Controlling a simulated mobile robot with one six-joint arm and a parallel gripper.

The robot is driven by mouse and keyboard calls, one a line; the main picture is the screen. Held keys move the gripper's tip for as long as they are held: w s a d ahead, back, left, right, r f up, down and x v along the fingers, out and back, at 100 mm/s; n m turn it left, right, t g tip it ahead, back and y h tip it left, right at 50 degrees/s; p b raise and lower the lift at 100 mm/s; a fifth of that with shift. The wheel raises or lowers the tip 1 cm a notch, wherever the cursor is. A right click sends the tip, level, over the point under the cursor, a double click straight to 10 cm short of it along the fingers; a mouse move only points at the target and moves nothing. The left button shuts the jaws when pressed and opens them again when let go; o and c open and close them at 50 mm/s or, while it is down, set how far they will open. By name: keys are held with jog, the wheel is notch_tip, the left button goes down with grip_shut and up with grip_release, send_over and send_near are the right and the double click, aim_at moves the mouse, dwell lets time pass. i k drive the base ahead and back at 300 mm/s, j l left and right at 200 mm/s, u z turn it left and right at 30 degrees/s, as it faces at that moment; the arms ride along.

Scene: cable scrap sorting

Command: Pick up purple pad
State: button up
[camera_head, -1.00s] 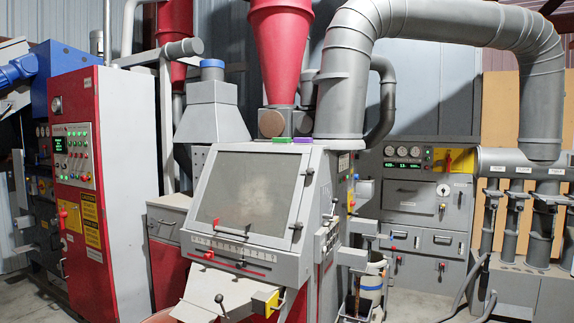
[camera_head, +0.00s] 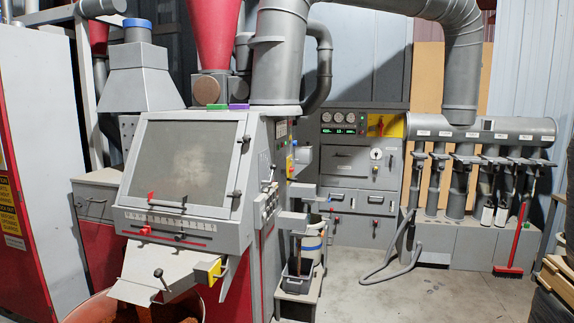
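The purple pad (camera_head: 239,106) is a small flat piece on the top of the grey and red sorting machine (camera_head: 256,140), just behind the upper edge of its sloped panel. A green pad (camera_head: 215,107) lies directly to its left. The thick grey duct stands close to the right of the purple pad, and the base of the red cone is behind it. My gripper is not in view.
The wide grey duct (camera_head: 277,65) rises behind the machine top. A tub (camera_head: 90,308) of reddish-brown material stands at the lower left. A red broom (camera_head: 515,245) leans at the right. The floor (camera_head: 420,297) at the lower right is largely clear.

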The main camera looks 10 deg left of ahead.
aim_at(232, 108)
jog(key=i+u, duration=0.1)
jog(key=i, duration=0.65)
jog(key=i+l, duration=0.1)
jog(key=i, duration=0.7)
jog(key=i+l+u, duration=0.15)
jog(key=i, duration=0.6)
